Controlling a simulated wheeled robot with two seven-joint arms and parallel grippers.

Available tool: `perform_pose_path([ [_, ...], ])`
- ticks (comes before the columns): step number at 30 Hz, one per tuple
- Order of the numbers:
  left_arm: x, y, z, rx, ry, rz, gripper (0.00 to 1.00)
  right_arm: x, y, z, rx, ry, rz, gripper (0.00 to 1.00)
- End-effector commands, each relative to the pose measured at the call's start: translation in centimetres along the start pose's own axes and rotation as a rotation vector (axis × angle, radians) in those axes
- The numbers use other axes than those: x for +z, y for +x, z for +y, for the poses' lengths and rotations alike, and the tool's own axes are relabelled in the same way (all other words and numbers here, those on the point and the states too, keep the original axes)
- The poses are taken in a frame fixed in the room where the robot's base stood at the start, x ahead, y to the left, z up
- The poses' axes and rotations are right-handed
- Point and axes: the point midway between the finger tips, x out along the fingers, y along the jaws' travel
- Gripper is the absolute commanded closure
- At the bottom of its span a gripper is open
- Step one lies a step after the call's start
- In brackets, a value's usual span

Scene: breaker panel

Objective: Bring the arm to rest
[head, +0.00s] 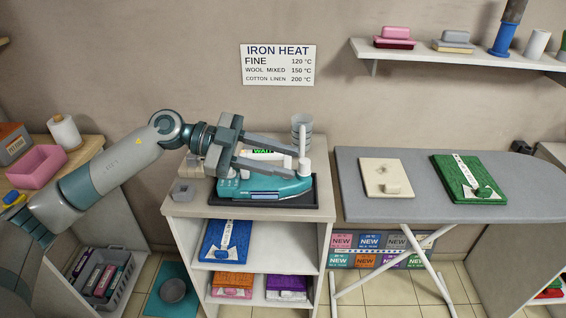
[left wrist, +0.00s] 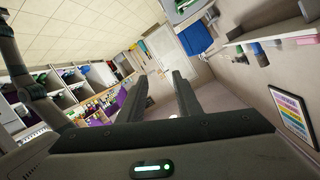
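My left arm reaches in from the left over the cabinet top (head: 190,207). My left gripper (head: 298,163) is open, with its two fingers apart and pointing right over the teal iron (head: 262,187). The iron sits on a dark tray on the cabinet top. I cannot tell whether the fingers touch the iron's parts. In the left wrist view the gripper (left wrist: 161,75) shows a clear gap with nothing between its fingers. My right gripper is not in view.
A grey ironing board (head: 350,205) stands at right, bearing a beige piece (head: 375,172) and a folded green cloth (head: 446,176). Grey stacked cups (head: 301,122) stand behind the iron. A wall shelf (head: 440,57) is at upper right. A pink bin (head: 37,167) sits at left.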

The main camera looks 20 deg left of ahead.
Motion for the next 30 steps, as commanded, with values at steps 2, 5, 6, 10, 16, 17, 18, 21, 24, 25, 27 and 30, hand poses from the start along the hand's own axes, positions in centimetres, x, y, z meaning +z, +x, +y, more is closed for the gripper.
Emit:
perform_pose_path([
  [2, -0.3, 0.4, 0.0, -0.016, 0.005, 0.024, 0.69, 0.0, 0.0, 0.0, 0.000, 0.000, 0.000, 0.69],
  [5, -0.6, 0.7, -0.1, -0.029, 0.009, 0.041, 0.69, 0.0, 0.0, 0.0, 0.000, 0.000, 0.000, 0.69],
  [6, -0.6, 0.7, -0.1, -0.032, 0.011, 0.045, 0.69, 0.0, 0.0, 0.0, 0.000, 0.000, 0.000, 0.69],
  [10, -0.7, 0.8, -0.1, -0.034, 0.012, 0.048, 0.69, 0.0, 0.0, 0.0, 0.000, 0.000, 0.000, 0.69],
  [16, -0.7, 0.8, -0.1, -0.034, 0.012, 0.047, 0.69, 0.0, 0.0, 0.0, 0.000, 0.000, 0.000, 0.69],
  [17, -0.7, 0.8, -0.1, -0.035, 0.012, 0.048, 0.69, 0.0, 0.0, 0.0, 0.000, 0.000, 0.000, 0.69],
  [18, -0.7, 0.9, -0.1, -0.037, 0.012, 0.052, 0.69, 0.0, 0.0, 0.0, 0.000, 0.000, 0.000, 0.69],
  [21, -1.0, 1.3, -0.1, -0.056, 0.016, 0.078, 0.69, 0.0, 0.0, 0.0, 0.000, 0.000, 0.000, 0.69],
  [24, -1.7, 2.2, -0.1, -0.101, 0.023, 0.134, 0.69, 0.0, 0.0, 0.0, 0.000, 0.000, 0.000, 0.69],
  [25, -2.0, 2.5, -0.1, -0.122, 0.024, 0.156, 0.69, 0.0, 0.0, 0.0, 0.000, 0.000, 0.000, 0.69],
  [27, -2.6, 3.2, -0.3, -0.187, 0.027, 0.215, 0.69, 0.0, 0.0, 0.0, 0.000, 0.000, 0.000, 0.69],
  [30, -3.5, 4.0, -0.8, -0.316, 0.019, 0.303, 0.69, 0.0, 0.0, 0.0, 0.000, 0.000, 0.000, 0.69],
])
